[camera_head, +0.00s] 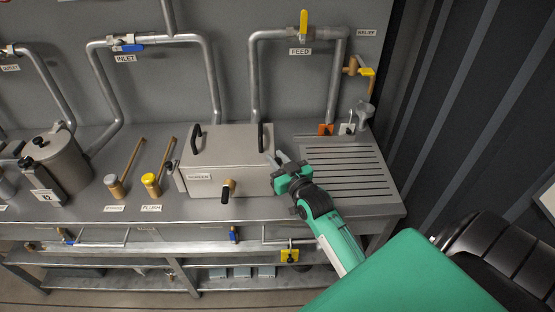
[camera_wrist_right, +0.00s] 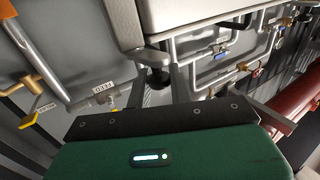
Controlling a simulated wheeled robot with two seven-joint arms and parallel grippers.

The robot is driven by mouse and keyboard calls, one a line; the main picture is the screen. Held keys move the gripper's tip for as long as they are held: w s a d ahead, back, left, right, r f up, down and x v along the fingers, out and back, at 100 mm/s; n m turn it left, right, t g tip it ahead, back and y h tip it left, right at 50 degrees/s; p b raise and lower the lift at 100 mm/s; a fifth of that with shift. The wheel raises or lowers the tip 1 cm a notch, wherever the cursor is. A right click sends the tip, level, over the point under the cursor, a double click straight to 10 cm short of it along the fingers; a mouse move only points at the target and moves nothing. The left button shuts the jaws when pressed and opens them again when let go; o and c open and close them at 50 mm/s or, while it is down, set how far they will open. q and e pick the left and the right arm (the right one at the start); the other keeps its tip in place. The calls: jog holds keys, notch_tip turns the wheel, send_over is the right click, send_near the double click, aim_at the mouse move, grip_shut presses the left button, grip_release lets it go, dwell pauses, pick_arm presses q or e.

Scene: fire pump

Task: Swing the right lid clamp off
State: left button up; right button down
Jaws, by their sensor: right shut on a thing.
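The metal box (camera_head: 228,152) with a flat lid and two black handles stands on the bench in the head view. A left lid clamp with a black knob (camera_head: 169,165) shows at its left side. My right gripper (camera_head: 277,161) is at the box's right side, with its fingers by the lid edge. In the right wrist view, the fingers of my right gripper (camera_wrist_right: 158,88) are on either side of the right lid clamp's dark knob (camera_wrist_right: 157,78), beside the box's pale corner (camera_wrist_right: 128,22). The fingers and wrist hide most of the clamp in the head view. My left gripper is out of view.
A slotted drain area (camera_head: 345,170) lies right of the box, with a grey fitting (camera_head: 363,112) behind it. Yellow-capped FLUSH valve (camera_head: 151,182) and a round pot (camera_head: 62,165) stand to the left. The FEED pipe (camera_head: 253,80) rises behind the box.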

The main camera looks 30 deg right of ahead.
jog(key=shift+y, duration=0.3)
jog(key=shift+s+d+n+y+b, duration=0.2)
jog(key=shift+n+y+b, duration=0.1)
jog(key=shift+n+y, duration=0.45)
jog(key=shift+d+n+y+b, duration=0.1)
jog(key=shift+n+y+b, duration=0.25)
jog(key=shift+y, duration=0.3)
jog(key=shift+s+d+n+y+b, duration=0.15)
jog(key=shift+n+y+b, duration=0.5)
jog(key=shift+y, duration=0.25)
jog(key=shift+r+g, duration=0.1)
jog(key=shift+g, duration=0.2)
jog(key=c, duration=1.3)
grip_release()
